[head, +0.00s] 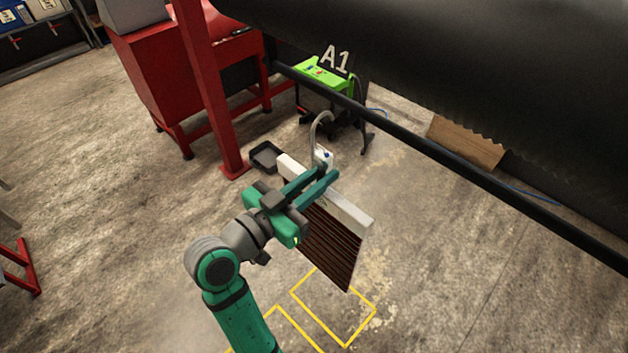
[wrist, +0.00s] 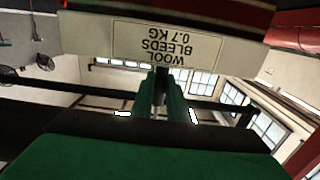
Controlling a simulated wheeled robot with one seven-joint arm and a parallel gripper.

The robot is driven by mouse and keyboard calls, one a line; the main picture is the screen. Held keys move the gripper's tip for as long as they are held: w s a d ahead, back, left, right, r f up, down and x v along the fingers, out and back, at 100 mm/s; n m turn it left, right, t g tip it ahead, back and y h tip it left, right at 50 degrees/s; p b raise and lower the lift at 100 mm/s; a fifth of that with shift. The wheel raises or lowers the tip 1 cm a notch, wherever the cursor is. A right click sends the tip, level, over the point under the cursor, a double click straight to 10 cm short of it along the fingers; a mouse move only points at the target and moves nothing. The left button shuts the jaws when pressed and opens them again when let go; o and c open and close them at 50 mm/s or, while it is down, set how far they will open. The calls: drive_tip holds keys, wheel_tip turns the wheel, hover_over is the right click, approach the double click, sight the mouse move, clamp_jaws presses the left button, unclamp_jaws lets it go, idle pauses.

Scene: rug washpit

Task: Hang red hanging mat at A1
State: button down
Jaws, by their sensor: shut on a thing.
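The mat's cloth (head: 335,245) looks dark reddish brown with stripes in the head view and hangs below the bar. A grey hook (head: 318,125) rises above the bar. The label A1 (head: 335,60) shows above a black rail (head: 430,160). In the picture the hook is left of and below the rail, apart from it. In the wrist view my gripper (wrist: 163,90) meets the bar's upside-down label (wrist: 165,45), reading "WOOL BLEEDS 0.7 KG", with red cloth (wrist: 180,16) beyond.
A red post (head: 208,90) and red cabinet (head: 150,85) stand at the left. A green-topped machine (head: 325,75) and black tray (head: 265,157) are on the floor behind. A large dark roll (head: 480,60) fills the upper right. Yellow floor lines (head: 345,345) lie below the mat.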

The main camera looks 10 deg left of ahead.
drive_tip(key=x, duration=1.1)
drive_tip(key=shift+w+d, duration=0.15)
drive_tip(key=shift+w, duration=0.2)
idle(1.1)
idle(0.4)
drive_tip(key=shift+f, duration=1.95)
drive_tip(key=c, duration=1.6)
unclamp_jaws()
drive_tip(key=shift+c, duration=0.2)
drive_tip(key=shift+f, duration=0.1)
drive_tip(key=shift+w, duration=0.1)
